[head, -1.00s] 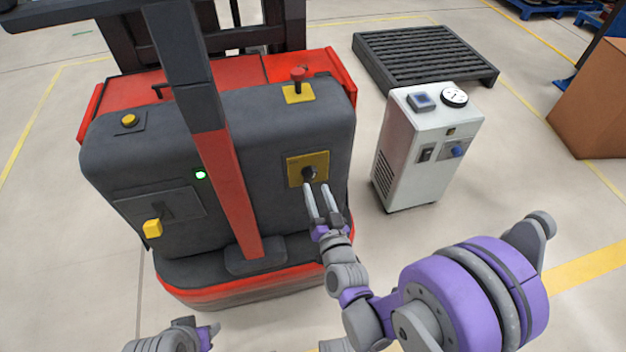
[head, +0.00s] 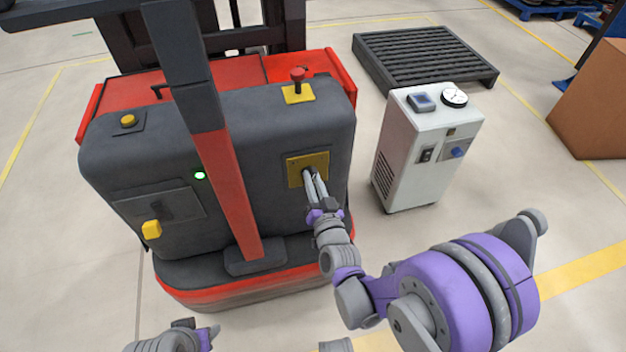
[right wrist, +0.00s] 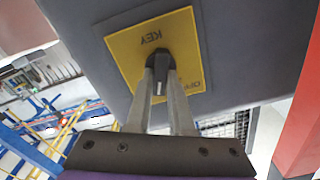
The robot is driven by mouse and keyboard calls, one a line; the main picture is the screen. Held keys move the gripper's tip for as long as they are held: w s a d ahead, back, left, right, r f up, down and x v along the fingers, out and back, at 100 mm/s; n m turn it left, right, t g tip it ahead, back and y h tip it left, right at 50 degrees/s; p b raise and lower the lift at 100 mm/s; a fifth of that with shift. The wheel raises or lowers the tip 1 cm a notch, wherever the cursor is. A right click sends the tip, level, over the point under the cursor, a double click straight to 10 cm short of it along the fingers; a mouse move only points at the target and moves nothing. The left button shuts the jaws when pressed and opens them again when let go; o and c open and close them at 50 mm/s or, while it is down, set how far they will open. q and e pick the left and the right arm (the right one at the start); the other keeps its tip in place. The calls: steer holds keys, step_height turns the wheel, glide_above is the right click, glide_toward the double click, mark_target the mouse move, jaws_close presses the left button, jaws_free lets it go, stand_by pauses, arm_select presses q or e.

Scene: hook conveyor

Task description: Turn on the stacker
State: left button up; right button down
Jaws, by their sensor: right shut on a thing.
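The stacker (head: 110,165) is a dark grey and red machine at the left of the head view. Its yellow key plate (head: 294,163) is on the right side of the grey panel. My right gripper (head: 311,176) reaches this plate from below. In the right wrist view, the yellow plate (right wrist: 127,60) bears the word KEY, upside down. The dark key switch (right wrist: 159,60) stands out from it, and my right fingers are shut on it from both sides. A green light (head: 199,175) glows on the stacker. Of my left arm, only a part shows at the bottom edge.
A red button (head: 297,74), a yellow button (head: 128,121) and a yellow lever (head: 151,229) are on the stacker. Its tiller (head: 229,180) rises in front. A white cabinet (head: 414,160) and a dark pallet (head: 425,55) stand right. Open floor lies between stacker and cabinet.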

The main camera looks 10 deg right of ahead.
steer(key=shift+m+b, duration=0.35)
steer(key=shift+m, duration=1.45)
steer(key=c, duration=0.8)
jaws_free()
steer(key=shift+s, duration=0.15)
steer(key=s, duration=1)
steer(key=shift+s+d+p, duration=0.3)
